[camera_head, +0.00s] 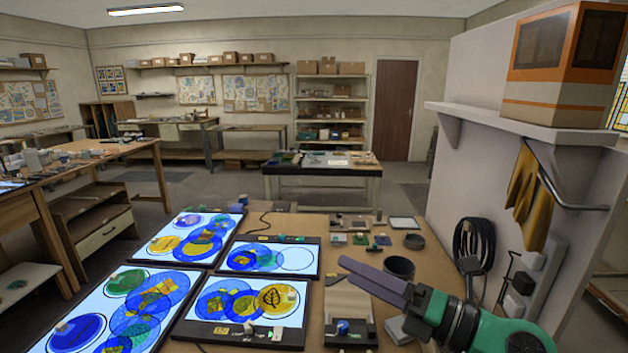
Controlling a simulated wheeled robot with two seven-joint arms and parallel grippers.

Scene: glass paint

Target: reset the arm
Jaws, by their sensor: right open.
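My right gripper (352,273) reaches in from the lower right, above the right part of the wooden worktable (300,224). Its long dark purple fingers point left and away from me. Its green and black arm runs to the bottom right corner. The gripper is open, and I see nothing held in it. It partly covers the table area near a dark round bowl (399,267). My left arm and gripper are not in view.
Lit panels with blue, green and yellow glass circles (257,256) fill the table's left side. A tray with a small blue-topped jar (343,327) lies below the gripper. Small colored pieces (361,239) lie behind it. A shelf wall (480,190) with a coiled cable stands right.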

